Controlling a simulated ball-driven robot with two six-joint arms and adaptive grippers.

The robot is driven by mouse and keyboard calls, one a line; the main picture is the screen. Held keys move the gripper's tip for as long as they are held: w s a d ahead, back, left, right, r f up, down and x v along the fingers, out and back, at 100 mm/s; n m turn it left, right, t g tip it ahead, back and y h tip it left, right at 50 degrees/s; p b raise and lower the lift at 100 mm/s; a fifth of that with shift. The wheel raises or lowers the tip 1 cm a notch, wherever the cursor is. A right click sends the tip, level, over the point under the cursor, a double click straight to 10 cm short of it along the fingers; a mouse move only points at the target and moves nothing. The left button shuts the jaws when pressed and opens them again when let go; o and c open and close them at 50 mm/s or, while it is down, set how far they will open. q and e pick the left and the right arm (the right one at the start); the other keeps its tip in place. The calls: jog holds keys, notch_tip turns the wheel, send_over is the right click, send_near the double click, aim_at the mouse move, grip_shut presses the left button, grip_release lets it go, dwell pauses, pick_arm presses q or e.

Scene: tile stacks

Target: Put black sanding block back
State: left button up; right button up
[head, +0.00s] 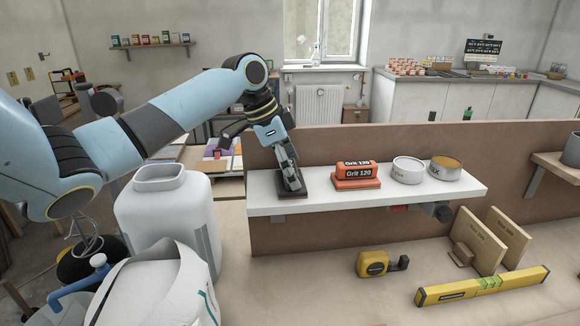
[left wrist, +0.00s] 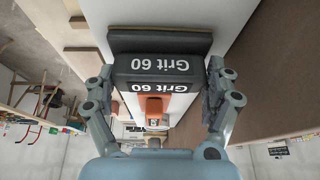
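The black sanding block (left wrist: 160,68), marked "Grit 60", is between the two fingers of my left gripper in the left wrist view. The fingers look to be against its two ends. In the head view my left gripper (head: 291,178) points down at the left end of the white shelf (head: 322,202). A flat black base (head: 291,193) lies there under it; the base also shows beyond the block in the left wrist view (left wrist: 160,42). The gripper mostly hides the block in the head view. I cannot tell whether block and base touch. My right gripper is not in view.
An orange sanding block (head: 357,170), marked "Grit 120", sits on an orange base right of my left gripper. Two round tins (head: 408,169) (head: 443,169) stand farther right. A tape measure (head: 378,264) and yellow level (head: 482,286) lie below. A white canister (head: 163,212) stands left.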

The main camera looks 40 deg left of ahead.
pick_arm(q)
jog(key=shift+o, duration=1.1)
jog(key=shift+r, duration=0.2)
jog(key=b+v, duration=0.2)
jog(key=v, duration=1)
jog(key=shift+f, duration=0.1)
